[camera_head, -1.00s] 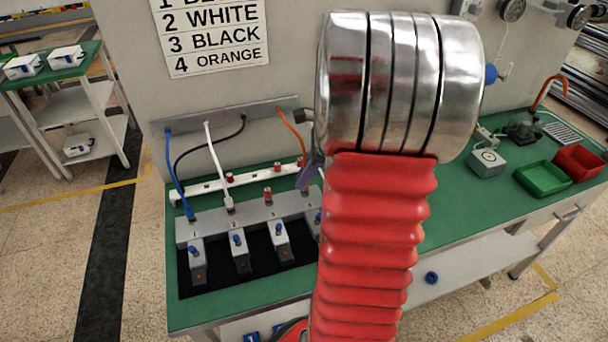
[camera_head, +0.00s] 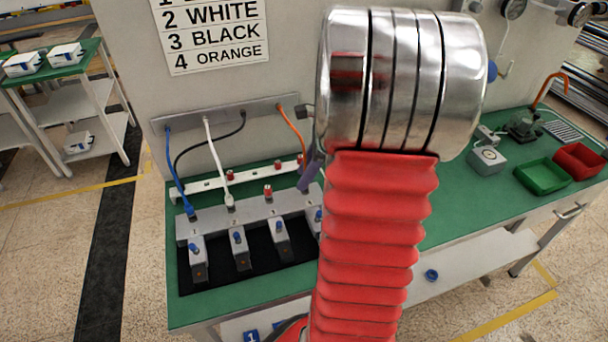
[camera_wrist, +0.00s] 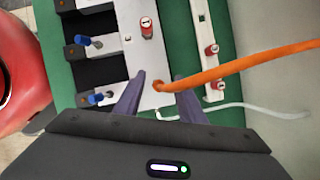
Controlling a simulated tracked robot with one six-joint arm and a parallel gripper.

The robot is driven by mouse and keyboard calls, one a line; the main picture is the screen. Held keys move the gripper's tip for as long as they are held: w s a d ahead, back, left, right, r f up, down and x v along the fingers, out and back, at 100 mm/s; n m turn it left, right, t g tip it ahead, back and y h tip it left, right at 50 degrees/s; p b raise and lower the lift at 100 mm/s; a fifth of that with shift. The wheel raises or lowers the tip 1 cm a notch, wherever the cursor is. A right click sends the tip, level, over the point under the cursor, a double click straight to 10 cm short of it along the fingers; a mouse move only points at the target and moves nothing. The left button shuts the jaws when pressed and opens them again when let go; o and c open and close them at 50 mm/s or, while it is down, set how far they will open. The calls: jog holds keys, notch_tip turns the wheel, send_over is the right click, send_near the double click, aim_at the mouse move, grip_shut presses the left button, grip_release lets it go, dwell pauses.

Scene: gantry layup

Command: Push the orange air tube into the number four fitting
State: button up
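The orange air tube (camera_wrist: 235,67) enters from the right in the wrist view. Its end meets the pale manifold block (camera_wrist: 137,66) at the fourth position, beside the lower blue lever. The fitting is mostly covered there, and I cannot tell how deep the tube sits. My gripper (camera_wrist: 158,95) has its two purple fingers apart, one on each side of the tube end, with gaps visible. In the head view the orange tube (camera_head: 292,125) drops from the back panel and passes behind my arm, which hides the number four fitting.
The blue tube (camera_head: 176,185) and white tube (camera_head: 216,158) reach the first two positions. A red-topped fitting (camera_head: 268,192) stands at the third. The black tube (camera_head: 205,137) loops loosely behind. Green (camera_head: 543,177) and red (camera_head: 581,162) bins sit right on the bench.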

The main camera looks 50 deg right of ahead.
jog(key=v, duration=1.2)
jog(key=shift+d+r, duration=0.15)
jog(key=shift+r, duration=0.2)
jog(key=shift+s, duration=0.1)
dwell(0.4)
jog(key=s+a+n+t+h, duration=0.2)
jog(key=s+a+n+h, duration=0.1)
jog(key=a+n, duration=2.4)
jog(key=a, duration=0.6)
jog(key=shift+s+a+f+n, duration=0.2)
jog(key=shift+a+f+n, duration=0.1)
jog(key=shift+a, duration=0.1)
jog(key=shift+c, duration=0.6)
